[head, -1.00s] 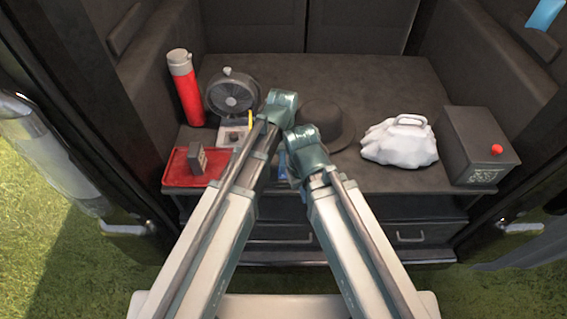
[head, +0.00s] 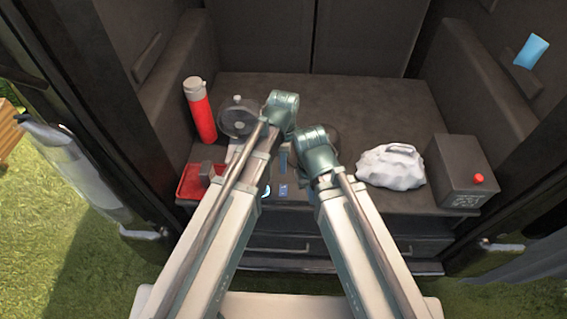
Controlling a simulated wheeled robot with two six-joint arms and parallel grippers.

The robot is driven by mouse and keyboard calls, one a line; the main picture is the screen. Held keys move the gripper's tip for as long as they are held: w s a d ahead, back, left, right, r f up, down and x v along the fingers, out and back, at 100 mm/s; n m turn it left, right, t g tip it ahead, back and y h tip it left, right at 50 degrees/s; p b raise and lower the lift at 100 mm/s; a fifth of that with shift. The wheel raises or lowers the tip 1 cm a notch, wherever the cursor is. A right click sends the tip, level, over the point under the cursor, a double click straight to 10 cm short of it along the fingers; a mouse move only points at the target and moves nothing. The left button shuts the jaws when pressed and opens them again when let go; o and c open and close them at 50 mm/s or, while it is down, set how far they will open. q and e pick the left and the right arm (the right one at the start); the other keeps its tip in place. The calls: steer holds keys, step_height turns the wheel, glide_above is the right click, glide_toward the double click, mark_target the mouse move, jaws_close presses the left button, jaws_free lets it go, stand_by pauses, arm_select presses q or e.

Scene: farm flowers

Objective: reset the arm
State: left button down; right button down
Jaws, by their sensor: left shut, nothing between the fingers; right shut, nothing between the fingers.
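My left arm (head: 236,195) comes in from the lower left, and its teal end joint (head: 283,103) is over the middle of the dark cargo deck. My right arm (head: 352,220) comes in from the lower right, and its teal end joint (head: 315,145) is lower and just to the right. The two ends are close together and apart by a narrow gap. Both grippers are shut and empty. The fingers are mostly hidden by the arm links and joints.
A dark hat (head: 333,134) is partly hidden. Door panels flank both sides.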

arm_select(q)
steer(key=shift+r, duration=0.45)
steer(key=s+a+m+t, duration=0.2)
steer(key=s+a+m, duration=0.2)
steer(key=a+m, duration=1.2)
steer(key=s+d+m+g+y, duration=0.1)
steer(key=s+d+m, duration=0.4)
steer(key=d, duration=0.7)
steer(key=shift+s+d+m, duration=0.35)
steer(key=shift+s+m, duration=0.05)
steer(key=shift+s, duration=0.25)
